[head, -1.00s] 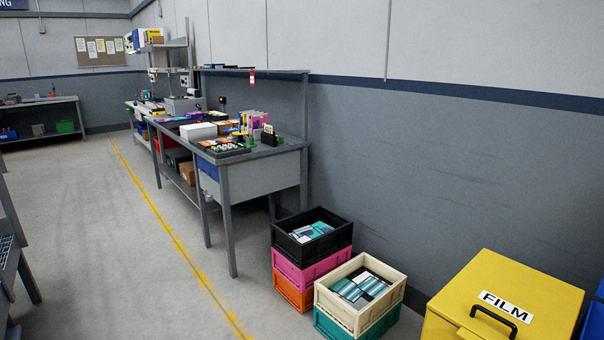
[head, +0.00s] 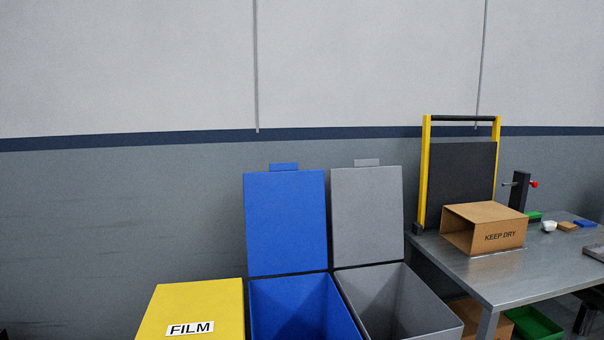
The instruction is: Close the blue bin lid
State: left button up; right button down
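The blue bin (head: 350,318) stands against the wall in the lower middle of the head view. Its blue lid (head: 286,225) is open and stands upright at the back, with a small blue tab (head: 284,167) on its top edge. The bin's inside looks empty as far as it shows; its lower front is cut off by the frame. Neither of my grippers shows in the head view.
A yellow bin labelled FILM (head: 200,300), lid shut, stands left of the blue bin. A grey bin (head: 435,312) with its grey lid (head: 368,215) upright stands right. A metal table (head: 490,290) farther right holds an open cardboard box (head: 497,236).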

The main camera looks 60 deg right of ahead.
aim_at(285, 210)
jog(key=l+z, duration=0.15)
jog(key=z, duration=0.25)
jog(key=k+l+z, duration=0.1)
jog(key=z, duration=0.25)
jog(key=l+z, duration=0.4)
jog(key=z, duration=0.35)
jog(key=i+l, duration=0.05)
